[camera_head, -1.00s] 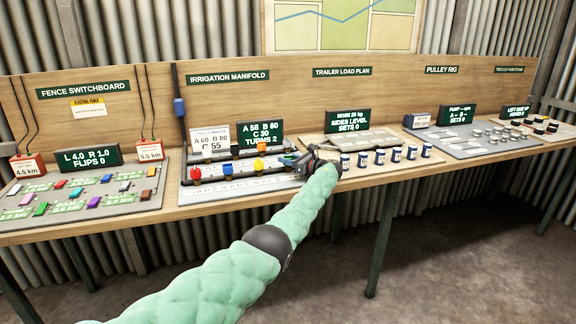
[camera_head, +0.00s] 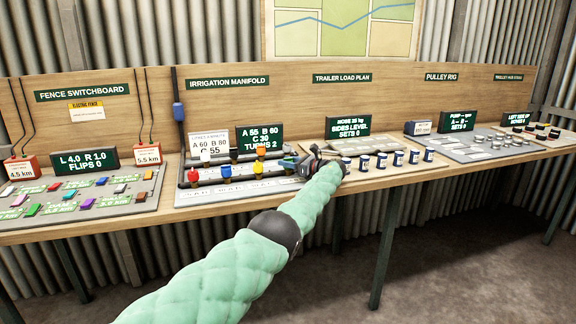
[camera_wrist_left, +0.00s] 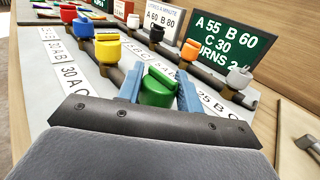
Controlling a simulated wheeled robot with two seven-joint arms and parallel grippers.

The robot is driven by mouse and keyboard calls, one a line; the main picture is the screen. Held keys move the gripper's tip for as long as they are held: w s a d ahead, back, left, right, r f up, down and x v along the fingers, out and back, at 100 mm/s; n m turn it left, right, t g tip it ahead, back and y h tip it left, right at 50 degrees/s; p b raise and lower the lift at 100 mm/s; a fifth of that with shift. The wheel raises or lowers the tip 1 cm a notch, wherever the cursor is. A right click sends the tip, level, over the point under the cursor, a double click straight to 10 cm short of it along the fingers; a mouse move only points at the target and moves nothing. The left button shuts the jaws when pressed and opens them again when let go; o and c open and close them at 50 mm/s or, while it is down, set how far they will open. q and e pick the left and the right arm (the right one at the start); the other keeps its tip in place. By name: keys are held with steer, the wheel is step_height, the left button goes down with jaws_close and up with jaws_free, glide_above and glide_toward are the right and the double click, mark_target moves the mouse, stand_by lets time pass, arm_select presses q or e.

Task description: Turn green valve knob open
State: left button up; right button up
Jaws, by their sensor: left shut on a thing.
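The green valve knob (camera_wrist_left: 157,90) sits on the near pipe of the irrigation manifold, with a raised ridge on top. My left gripper (camera_wrist_left: 158,92) has one blue finger on each side of the knob and is shut on it. In the head view the left gripper (camera_head: 297,163) is at the right end of the manifold and mostly hides the knob. The manifold's screen (camera_head: 260,137) reads A 55, B 60, C 30, TURNS 2. The white card (camera_head: 208,141) beside it reads A 60, B 80, C 55. My right gripper is not in view.
Yellow (camera_wrist_left: 108,48), blue (camera_wrist_left: 83,29) and red (camera_wrist_left: 68,14) knobs line the same pipe. Orange (camera_wrist_left: 190,50) and white (camera_wrist_left: 239,78) knobs stand on the pipe behind. Several small dark-blue cans (camera_head: 398,157) stand right of the gripper on the bench.

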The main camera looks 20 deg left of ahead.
arm_select(q)
steer(key=shift+r, duration=0.1)
steer(key=o, duration=1)
steer(key=shift+c, duration=0.2)
steer(key=shift+d, duration=0.1)
steer(key=d, duration=0.2)
steer(key=s+d, duration=0.1)
steer(key=d, duration=0.4)
steer(key=shift+s+d, duration=0.15)
steer(key=shift+d, duration=0.1)
